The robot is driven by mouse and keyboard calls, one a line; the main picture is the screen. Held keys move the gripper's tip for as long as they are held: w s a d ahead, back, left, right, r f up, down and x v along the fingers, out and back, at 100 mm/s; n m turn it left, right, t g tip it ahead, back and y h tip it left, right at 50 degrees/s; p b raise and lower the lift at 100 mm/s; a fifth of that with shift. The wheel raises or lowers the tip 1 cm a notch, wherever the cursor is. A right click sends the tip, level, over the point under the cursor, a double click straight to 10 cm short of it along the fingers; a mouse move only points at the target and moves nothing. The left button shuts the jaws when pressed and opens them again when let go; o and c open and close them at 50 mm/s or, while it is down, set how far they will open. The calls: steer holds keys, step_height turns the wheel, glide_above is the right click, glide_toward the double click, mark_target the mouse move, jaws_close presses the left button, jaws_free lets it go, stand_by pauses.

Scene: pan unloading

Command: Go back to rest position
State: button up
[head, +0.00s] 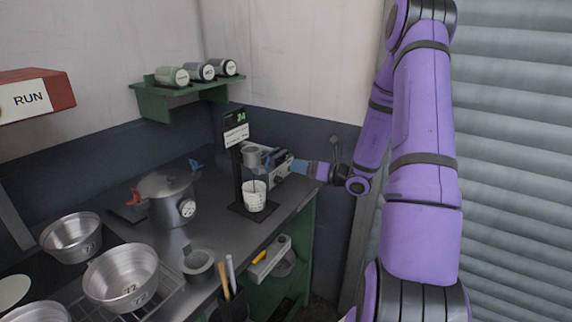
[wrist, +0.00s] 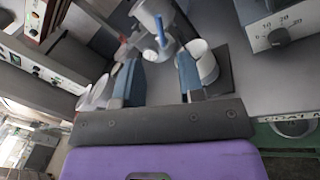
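My gripper (head: 300,167) is at the far right of the bench, beside a grey boxy device and to the right of the stand. In the wrist view my gripper (wrist: 157,75) has its two blue fingers apart, with nothing held between them.
A lidded pot (head: 170,205) with a dial stands left of the cup. Metal bowls (head: 122,278) fill the front left. A green shelf (head: 165,103) holds canisters. A pen holder (head: 232,304) is at the front edge. A shutter (head: 515,150) is at right.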

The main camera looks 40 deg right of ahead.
steer(key=shift+v, duration=0.95)
steer(key=shift+a, duration=0.1)
steer(key=s+a+r+n+g, duration=0.3)
steer(key=a+r+n+g, duration=0.1)
steer(key=a+n, duration=0.25)
steer(key=s+a+r+n+g+y, duration=0.1)
steer(key=s+a+r+n+g, duration=0.2)
steer(key=a+r+n+g, duration=0.25)
steer(key=s+a+r+n+g, duration=0.3)
steer(key=a+n+g, duration=0.1)
steer(key=a+n, duration=0.35)
steer(key=s+a+r+n+t+h, duration=0.1)
steer(key=s+r+n+h, duration=0.4)
steer(key=s+n, duration=0.3)
steer(key=s+a+r+n+t+h, duration=0.1)
steer(key=s+r+n+t+h, duration=0.1)
steer(key=s+r+n+h, duration=0.3)
steer(key=s+n, duration=0.3)
steer(key=shift+h, duration=0.4)
steer(key=shift+a+f, duration=0.1)
stand_by(0.5)
